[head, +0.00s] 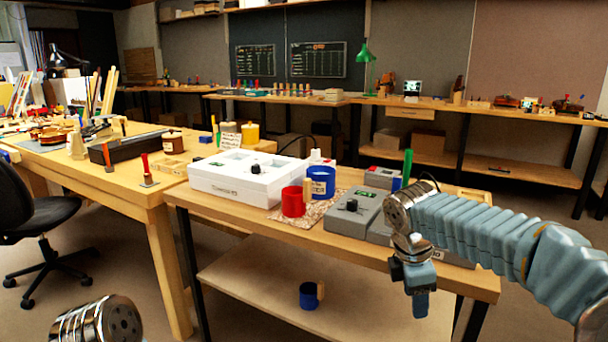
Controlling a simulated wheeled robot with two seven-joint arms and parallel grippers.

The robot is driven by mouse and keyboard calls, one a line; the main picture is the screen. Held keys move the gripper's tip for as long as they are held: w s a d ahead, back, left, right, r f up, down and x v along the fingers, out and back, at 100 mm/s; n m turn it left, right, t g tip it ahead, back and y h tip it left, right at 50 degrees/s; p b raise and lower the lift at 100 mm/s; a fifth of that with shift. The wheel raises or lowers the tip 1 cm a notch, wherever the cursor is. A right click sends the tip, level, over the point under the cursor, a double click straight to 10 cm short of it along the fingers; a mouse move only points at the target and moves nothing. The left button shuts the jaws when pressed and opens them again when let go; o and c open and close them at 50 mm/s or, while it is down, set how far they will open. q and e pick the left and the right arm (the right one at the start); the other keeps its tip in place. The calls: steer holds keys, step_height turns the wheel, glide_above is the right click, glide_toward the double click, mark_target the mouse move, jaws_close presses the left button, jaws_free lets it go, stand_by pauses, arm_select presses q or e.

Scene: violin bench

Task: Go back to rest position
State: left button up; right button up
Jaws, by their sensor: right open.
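My right arm reaches in from the right over the front right of the near bench (225,222). My right gripper (417,285) hangs in front of the bench's front edge, pointing down. It is open and I see nothing between its fingers. Only a round metal part of my left arm shows at the bottom left; the left gripper's fingers are out of the picture.
On the bench are a white box device (240,178), a red cup (293,202), a blue cup (321,182) and a grey device (352,212). Another blue cup (307,296) stands on the lower shelf (250,285). A black chair (38,215) stands at left.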

steer(key=s+a+f+m+y, duration=0.1)
steer(key=a+f+m+y, duration=0.15)
steer(key=f, duration=0.65)
steer(key=s+a+f+m+g+y, duration=0.1)
steer(key=s+a+f+m, duration=0.15)
steer(key=f, duration=0.75)
steer(key=s+a+f+m+y, duration=0.15)
steer(key=a+f, duration=0.25)
steer(key=f, duration=0.5)
steer(key=s+a+f+m+y, duration=0.1)
steer(key=s+a+f+m, duration=0.1)
steer(key=s+f+m, duration=1.1)
steer(key=shift+s+f+t+y, duration=0.3)
steer(key=shift+s+f, duration=0.4)
steer(key=shift+s, duration=0.3)
